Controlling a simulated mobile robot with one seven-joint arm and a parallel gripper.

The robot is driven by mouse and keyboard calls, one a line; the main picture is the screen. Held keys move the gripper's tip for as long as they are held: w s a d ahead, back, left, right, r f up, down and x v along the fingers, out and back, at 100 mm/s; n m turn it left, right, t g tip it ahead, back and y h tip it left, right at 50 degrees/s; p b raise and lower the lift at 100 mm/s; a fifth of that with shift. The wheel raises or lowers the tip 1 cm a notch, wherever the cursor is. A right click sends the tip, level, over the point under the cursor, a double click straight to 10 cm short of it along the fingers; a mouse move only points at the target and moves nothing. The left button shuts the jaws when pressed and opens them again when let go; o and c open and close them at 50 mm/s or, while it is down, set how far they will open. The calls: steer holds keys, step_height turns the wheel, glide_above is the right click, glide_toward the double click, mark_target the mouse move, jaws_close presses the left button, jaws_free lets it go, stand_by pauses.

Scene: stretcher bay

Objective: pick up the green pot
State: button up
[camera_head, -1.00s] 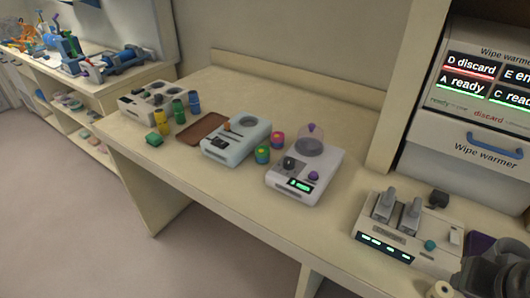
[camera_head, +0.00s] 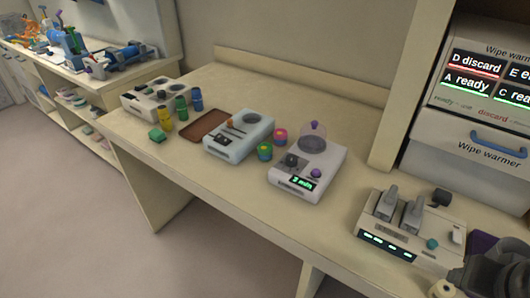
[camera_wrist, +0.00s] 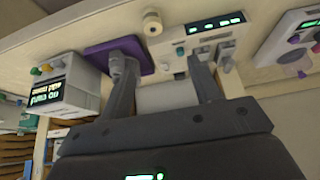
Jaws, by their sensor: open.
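A small green pot (camera_head: 264,152) with a yellowish top stands on the bench in the head view, between a pale blue device and a white device with a clear dome. A pink and purple pot (camera_head: 280,136) stands just behind it. A taller green container (camera_head: 181,107) stands farther left, between a yellow and a blue one.
The domed device (camera_head: 307,170) and the pale blue device (camera_head: 238,138) flank the green pot. A brown tray (camera_head: 203,126) lies farther left. A device with two grey levers (camera_head: 410,230) stands front right, beside a purple mat (camera_wrist: 120,53). The bench front before the pots is clear.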

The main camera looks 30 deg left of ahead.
steer(key=w+a+r+n, duration=0.5)
steer(key=w+a+n, duration=0.4)
steer(key=w+n, duration=0.3)
steer(key=n+y, duration=0.1)
steer(key=n, duration=2.5)
glide_above(265, 147)
steer(key=s, duration=0.3)
step_height(265, 147, down, 14)
steer(key=shift+g, duration=0.4)
steer(key=x, duration=0.3)
steer(key=d+x, duration=0.1)
steer(key=shift+a+f, duration=0.1)
steer(key=shift+f, duration=0.3)
steer(key=x, duration=0.5)
steer(key=shift+s+f, duration=0.2)
steer(key=shift+f, duration=0.05)
steer(key=c, duration=0.8)
